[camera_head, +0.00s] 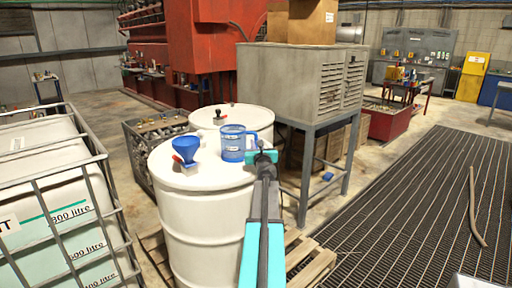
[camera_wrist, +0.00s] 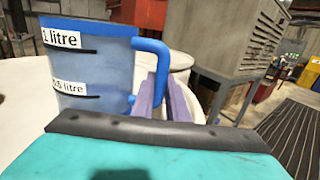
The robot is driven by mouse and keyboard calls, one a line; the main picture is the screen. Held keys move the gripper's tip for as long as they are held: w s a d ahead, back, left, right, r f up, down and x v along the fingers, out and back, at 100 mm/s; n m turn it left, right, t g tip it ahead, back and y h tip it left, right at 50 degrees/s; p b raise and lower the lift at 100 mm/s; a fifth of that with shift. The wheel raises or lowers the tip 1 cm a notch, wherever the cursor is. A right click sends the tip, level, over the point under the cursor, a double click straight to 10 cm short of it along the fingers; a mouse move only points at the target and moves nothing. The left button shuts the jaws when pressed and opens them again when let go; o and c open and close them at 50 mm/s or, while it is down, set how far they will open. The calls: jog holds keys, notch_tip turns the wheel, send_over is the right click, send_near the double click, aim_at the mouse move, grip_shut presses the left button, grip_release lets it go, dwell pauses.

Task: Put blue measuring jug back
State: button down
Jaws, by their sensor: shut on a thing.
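The blue measuring jug (camera_head: 232,143) is upright at the right side of the front white drum's top (camera_head: 183,182), its handle to the right. I cannot tell whether its base touches the drum. My gripper (camera_head: 260,157) reaches it from the front right and is shut on the handle. In the wrist view the jug (camera_wrist: 92,68) fills the upper left, with "1 litre" and "0.5 litre" labels. The purple-grey fingers (camera_wrist: 160,97) are at the lower part of the blue handle; the exact grip is partly hidden.
A blue funnel (camera_head: 186,147) stands on the same drum top, left of the jug, near a red bung. A second white drum (camera_head: 250,120) stands behind. A grey slatted unit on a stand (camera_head: 300,85) is close on the right. A caged tank (camera_head: 60,200) stands left.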

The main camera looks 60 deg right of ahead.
jog(key=shift+f, duration=0.1)
jog(key=c, duration=1.7)
grip_release()
jog(key=shift+c, duration=0.2)
jog(key=shift+b+v, duration=0.6)
jog(key=shift+v, duration=5.4)
jog(key=shift+s, duration=0.1)
